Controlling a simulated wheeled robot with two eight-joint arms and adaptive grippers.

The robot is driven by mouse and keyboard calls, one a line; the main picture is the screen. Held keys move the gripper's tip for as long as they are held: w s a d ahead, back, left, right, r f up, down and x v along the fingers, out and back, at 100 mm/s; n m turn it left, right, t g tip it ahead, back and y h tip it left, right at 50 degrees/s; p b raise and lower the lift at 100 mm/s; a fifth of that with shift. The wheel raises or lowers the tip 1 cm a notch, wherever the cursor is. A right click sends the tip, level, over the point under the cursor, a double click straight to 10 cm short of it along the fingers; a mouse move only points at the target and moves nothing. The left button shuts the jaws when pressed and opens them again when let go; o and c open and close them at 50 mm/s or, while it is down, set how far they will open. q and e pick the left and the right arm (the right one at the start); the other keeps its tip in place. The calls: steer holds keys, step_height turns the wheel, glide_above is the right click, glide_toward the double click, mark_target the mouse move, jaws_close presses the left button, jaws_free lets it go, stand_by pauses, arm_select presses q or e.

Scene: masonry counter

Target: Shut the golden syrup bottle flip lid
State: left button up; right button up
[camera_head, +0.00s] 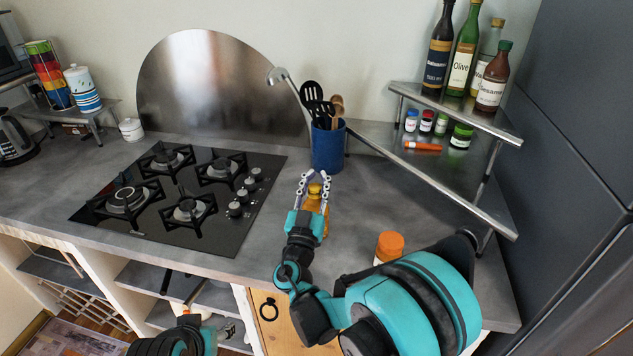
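The golden syrup bottle (316,197) stands upright on the counter, amber with a yellowish top. My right gripper (313,178) is at its upper part, with the two fingers spread to either side of the top. I cannot tell whether they touch it. The gripper's body hides part of the bottle's near left side. The flip lid is too small to make out clearly, so its angle cannot be told. My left gripper (228,331) is low at the bottom edge, in front of the counter and far from the bottle; its fingers are too small to read.
A blue utensil pot (328,148) stands just behind the bottle. A gas hob (185,190) lies to the left. An orange-capped container (389,246) is partly hidden by my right arm. A metal corner shelf (455,190) with bottles and jars stands at right.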

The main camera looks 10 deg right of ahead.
steer(key=o, duration=0.5)
steer(key=shift+o, duration=0.2)
steer(key=v, duration=1.2)
